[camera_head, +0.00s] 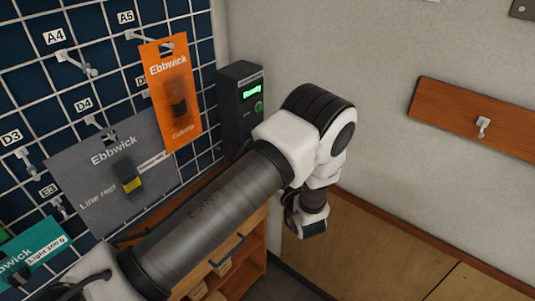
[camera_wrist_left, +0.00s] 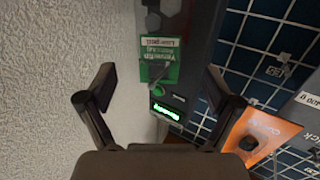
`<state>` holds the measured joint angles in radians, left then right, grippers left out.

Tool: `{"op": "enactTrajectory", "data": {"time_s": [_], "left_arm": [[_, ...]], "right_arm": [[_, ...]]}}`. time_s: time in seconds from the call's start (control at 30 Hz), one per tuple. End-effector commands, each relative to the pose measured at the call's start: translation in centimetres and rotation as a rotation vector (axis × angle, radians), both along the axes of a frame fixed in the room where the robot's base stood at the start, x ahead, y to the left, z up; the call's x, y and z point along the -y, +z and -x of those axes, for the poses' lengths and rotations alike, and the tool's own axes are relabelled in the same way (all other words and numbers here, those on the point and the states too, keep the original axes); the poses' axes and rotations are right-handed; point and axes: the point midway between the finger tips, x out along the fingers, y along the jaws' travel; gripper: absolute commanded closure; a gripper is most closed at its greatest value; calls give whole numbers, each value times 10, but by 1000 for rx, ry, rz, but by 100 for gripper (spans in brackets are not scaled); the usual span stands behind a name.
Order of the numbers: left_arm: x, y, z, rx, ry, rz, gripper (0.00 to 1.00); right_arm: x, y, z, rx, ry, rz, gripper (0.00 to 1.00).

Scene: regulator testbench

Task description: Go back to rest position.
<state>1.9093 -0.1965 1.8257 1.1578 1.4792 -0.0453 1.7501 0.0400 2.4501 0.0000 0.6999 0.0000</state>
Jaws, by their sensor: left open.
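My left arm (camera_head: 215,220) reaches in from the lower left of the head view and bends down in front of the grey wall. Its gripper cannot be made out there. In the left wrist view my left gripper (camera_wrist_left: 160,82) is open, with its two dark fingers wide apart and nothing between them. Beyond the fingers is a dark box with a lit green display (camera_wrist_left: 166,111) and a green tag (camera_wrist_left: 160,59). The same dark box (camera_head: 240,105) is on the wall behind the arm in the head view. My right gripper is not in view.
A blue grid panel (camera_head: 100,20) with hooks holds an orange pack (camera_head: 172,95), a grey pack (camera_head: 110,175) and a teal pack (camera_head: 38,250). A wooden shelf unit (camera_head: 255,250) stands below. A wooden board (camera_head: 470,118) with a hook is on the right wall.

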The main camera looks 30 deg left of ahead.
Motion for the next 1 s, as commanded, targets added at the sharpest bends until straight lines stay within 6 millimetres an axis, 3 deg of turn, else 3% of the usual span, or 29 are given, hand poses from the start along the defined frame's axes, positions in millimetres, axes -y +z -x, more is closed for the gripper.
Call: {"op": "enactTrajectory", "data": {"time_s": [0.1, 0.23, 0.47, 0.57, 0.67, 0.77, 0.8, 0.87, 0.9, 1.0], "left_arm": [[24, 1, 15, 0, -6, -4, 10], [38, 1, 25, 1, -2, -2, 10], [40, -1, 28, 0, 1, 0, 10], [30, -13, 35, -24, 25, 9, 10], [0, -40, 61, -123, 55, 22, 10], [-18, -100, 98, -373, -55, 127, 10], [-16, -127, 118, -492, -119, 197, 10], [-6, -162, 153, -670, -218, 312, 10], [6, -182, 180, -787, -287, 393, 10], [44, -210, 248, -1055, -462, 585, 10]], "right_arm": [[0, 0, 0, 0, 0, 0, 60], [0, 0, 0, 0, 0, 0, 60], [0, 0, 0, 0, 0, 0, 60], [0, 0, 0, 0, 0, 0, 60], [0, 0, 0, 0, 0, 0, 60], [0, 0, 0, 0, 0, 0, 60], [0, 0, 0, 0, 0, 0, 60], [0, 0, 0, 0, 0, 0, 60], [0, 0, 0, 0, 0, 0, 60], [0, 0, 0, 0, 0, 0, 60]]}}
